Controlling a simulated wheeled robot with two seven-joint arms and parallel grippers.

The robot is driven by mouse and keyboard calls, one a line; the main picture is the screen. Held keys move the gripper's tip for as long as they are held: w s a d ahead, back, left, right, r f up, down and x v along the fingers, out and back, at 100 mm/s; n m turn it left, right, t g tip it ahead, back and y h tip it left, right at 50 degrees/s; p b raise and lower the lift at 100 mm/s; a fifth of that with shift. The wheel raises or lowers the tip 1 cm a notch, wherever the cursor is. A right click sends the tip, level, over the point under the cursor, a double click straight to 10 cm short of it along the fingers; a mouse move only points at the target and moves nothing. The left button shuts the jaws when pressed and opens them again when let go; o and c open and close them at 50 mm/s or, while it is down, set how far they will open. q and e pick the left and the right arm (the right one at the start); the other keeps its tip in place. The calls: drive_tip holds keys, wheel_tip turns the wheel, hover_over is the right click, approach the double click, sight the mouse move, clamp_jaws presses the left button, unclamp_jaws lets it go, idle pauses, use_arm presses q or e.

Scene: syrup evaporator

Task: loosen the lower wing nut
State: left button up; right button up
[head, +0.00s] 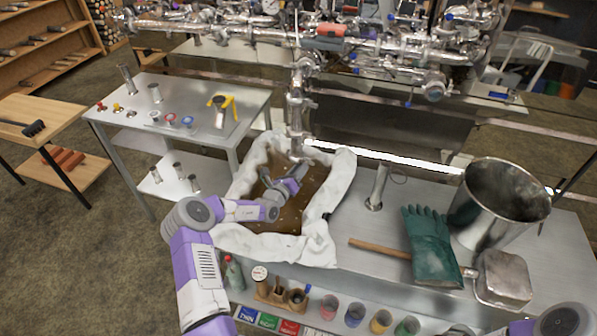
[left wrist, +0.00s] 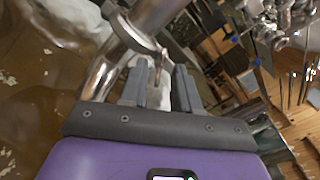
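A shiny vertical steel pipe (head: 295,110) with clamped joints comes down from the pipework to the cloth-lined pan. My left gripper (head: 298,172) is at the pipe's lower end, over the pan. In the left wrist view, the left gripper's two grey fingers (left wrist: 165,88) stand apart, with the bent steel pipe (left wrist: 108,60) close by on the left. A small thin metal piece (left wrist: 162,60) shows just beyond the gap; I cannot tell whether it is the lower wing nut. In the head view the wing nut is too small to make out. My right gripper is out of view.
White cloth (head: 340,185) lines the pan of brown liquid (head: 310,205). On the steel bench to the right are a green glove (head: 430,245), a wood-handled metal scoop (head: 503,277) and a large pot (head: 495,205). A side table (head: 205,95) holds small fittings.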

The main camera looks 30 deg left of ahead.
use_arm(q)
drive_tip(key=shift+c, duration=0.3)
clamp_jaws()
drive_tip(key=shift+n+p, duration=1.95)
drive_tip(key=shift+n, duration=11.15)
drive_tip(key=shift+r, duration=0.1)
